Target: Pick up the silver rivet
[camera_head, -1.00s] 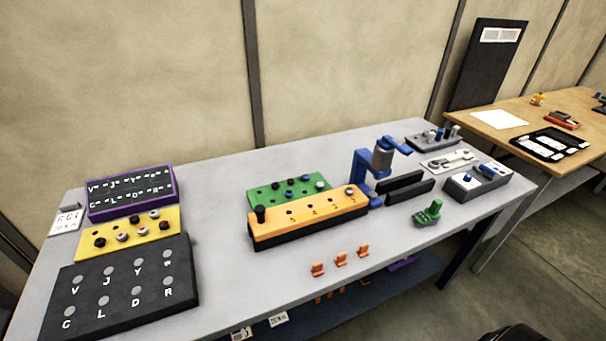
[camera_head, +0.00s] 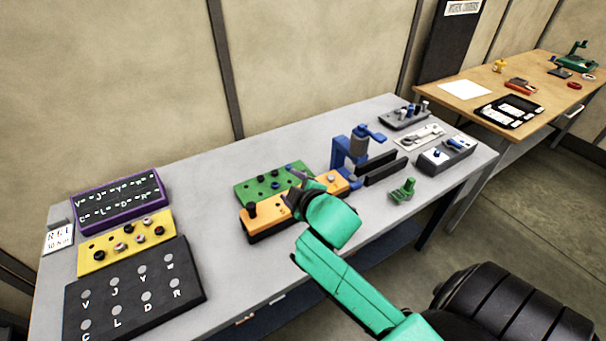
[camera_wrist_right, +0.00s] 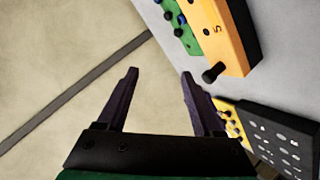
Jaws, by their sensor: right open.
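I cannot pick out the silver rivet for certain; small pins stand in several blocks. The green block (camera_head: 247,191) holds blue and dark pins, and part of it is hidden behind my right gripper. The orange block (camera_head: 262,222) in front has a black peg (camera_head: 251,209) at its left end. The yellow block (camera_head: 91,262) holds dark, red and pale-topped pins. My right gripper (camera_head: 292,187) is over the orange and green blocks in the head view. In the wrist view its jaws (camera_wrist_right: 160,73) are open with nothing between them. My left gripper is not seen.
A dark lettered board (camera_head: 128,310) and a purple-framed board (camera_head: 106,214) flank the yellow block. A blue clamp stand (camera_head: 340,155), a green part (camera_head: 403,190) and grey trays stand on the right. The table's (camera_head: 235,280) front middle looks clear.

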